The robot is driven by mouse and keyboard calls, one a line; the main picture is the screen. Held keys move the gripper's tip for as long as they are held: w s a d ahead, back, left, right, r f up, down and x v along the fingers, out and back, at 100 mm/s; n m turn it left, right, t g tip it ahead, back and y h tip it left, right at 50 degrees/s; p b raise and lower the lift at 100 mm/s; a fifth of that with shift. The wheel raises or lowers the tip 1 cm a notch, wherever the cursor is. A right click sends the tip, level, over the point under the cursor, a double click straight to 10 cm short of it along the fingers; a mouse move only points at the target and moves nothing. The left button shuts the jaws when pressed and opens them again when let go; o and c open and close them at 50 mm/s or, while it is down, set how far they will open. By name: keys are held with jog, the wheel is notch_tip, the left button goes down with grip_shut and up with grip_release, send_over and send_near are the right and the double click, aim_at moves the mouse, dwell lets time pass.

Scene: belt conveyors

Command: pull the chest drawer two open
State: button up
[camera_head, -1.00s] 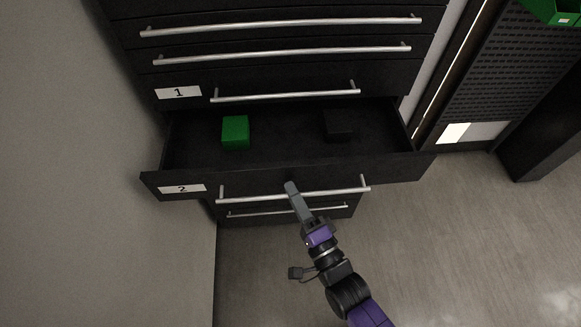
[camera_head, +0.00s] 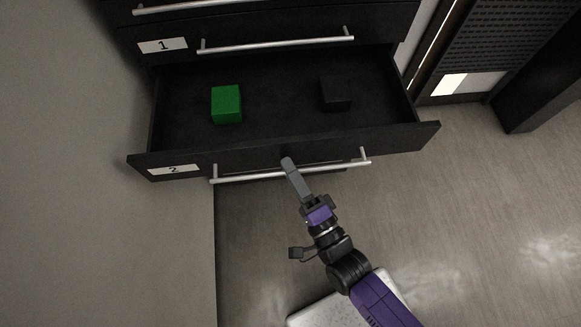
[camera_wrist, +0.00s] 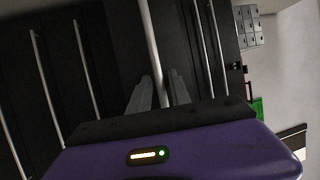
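Drawer two (camera_head: 390,140) of the black chest, with a white label "2" (camera_head: 173,170), is pulled well out in the head view. Inside it lie a green cube (camera_head: 226,104) at the left and a black cube (camera_head: 335,93) at the right. Its silver bar handle (camera_head: 240,177) runs along the front. My gripper (camera_head: 290,165) is at the middle of this handle. In the wrist view the handle bar (camera_wrist: 152,50) runs between the two grey fingers of my gripper (camera_wrist: 160,90). The gap between fingers and bar is small, and firm contact is hard to tell.
Closed drawer one (camera_head: 380,30) with label "1" is above. A grey wall (camera_head: 70,200) stands close at the left. A dark perforated panel (camera_head: 500,45) is at the right. The floor (camera_head: 480,230) in front and to the right is clear.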

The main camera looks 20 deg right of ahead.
jog(key=shift+o, duration=0.2)
jog(key=b+v, duration=0.2)
jog(key=v, duration=0.5)
jog(key=shift+s, duration=0.35)
dwell(0.3)
jog(key=s+d+r+n+g+h, duration=0.1)
jog(key=s+d+r+n+g, duration=0.1)
jog(key=s+n, duration=0.5)
jog(key=s+d+r+n+g, duration=0.3)
jog(key=s+d+r+n, duration=0.1)
jog(key=s+r+n, duration=0.3)
jog(key=shift+s+d+n+h, duration=0.35)
jog(key=shift+s+n, duration=0.2)
jog(key=shift+n, duration=0.55)
